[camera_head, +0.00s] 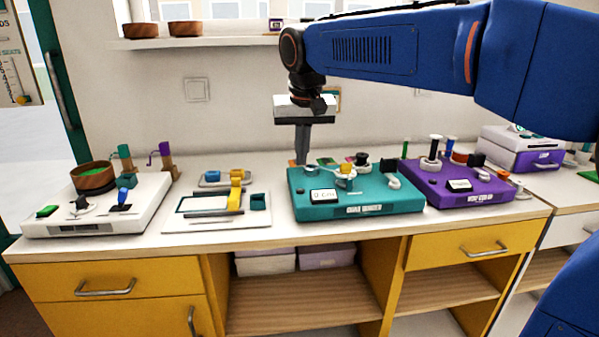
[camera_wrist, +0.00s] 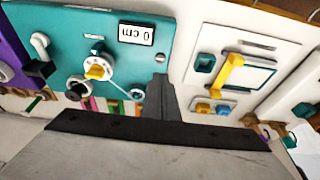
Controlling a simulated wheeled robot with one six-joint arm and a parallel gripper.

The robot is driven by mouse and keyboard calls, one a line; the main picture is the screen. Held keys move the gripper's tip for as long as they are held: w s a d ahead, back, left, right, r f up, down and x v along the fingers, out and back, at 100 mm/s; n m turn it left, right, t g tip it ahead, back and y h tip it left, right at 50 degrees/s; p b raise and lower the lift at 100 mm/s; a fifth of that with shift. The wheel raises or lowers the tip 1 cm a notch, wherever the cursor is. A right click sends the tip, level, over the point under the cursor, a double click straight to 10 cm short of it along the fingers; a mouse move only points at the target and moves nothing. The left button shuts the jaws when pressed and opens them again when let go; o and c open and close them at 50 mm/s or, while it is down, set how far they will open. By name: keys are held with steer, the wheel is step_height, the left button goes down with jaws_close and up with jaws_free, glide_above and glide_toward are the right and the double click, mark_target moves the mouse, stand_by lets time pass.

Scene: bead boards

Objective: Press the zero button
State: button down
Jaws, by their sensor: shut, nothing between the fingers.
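The teal board (camera_head: 385,196) stands on the counter, with a "0 cm" display (camera_head: 323,195) and a white dial with a yellow knob (camera_head: 345,170). In the wrist view the display (camera_wrist: 136,33) is upside down, and the yellow knob (camera_wrist: 97,69) shows with a small ring (camera_wrist: 137,93) linked to it by a pale line. I cannot tell which part is the zero button. My gripper (camera_head: 301,161) is shut and empty, pointing down near the board's back left corner. In the wrist view its tips (camera_wrist: 160,80) overlap the board's edge beside the ring; contact cannot be told.
A white board (camera_head: 217,215) with a yellow handle stands left, and another white board (camera_head: 99,214) with a wooden bowl (camera_head: 93,177) is farther left. A purple board (camera_head: 466,184) with posts stands close on the right. A wall shelf (camera_head: 205,42) is above.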

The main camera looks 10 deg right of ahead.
steer(key=shift+v, duration=2.7)
steer(key=s+d+f, duration=1.1)
steer(key=s+d, duration=0.2)
steer(key=s, duration=0.1)
steer(key=s+d+f, duration=0.3)
steer(key=s+f, duration=0.4)
steer(key=s+d+f+t, duration=0.1)
steer(key=s+d+f, duration=0.1)
steer(key=s+f, duration=0.4)
step_height(320, 180, down, 2)
steer(key=shift+s+d+f, duration=0.1)
steer(key=shift+s+d, duration=0.25)
steer(key=shift+d, duration=0.05)
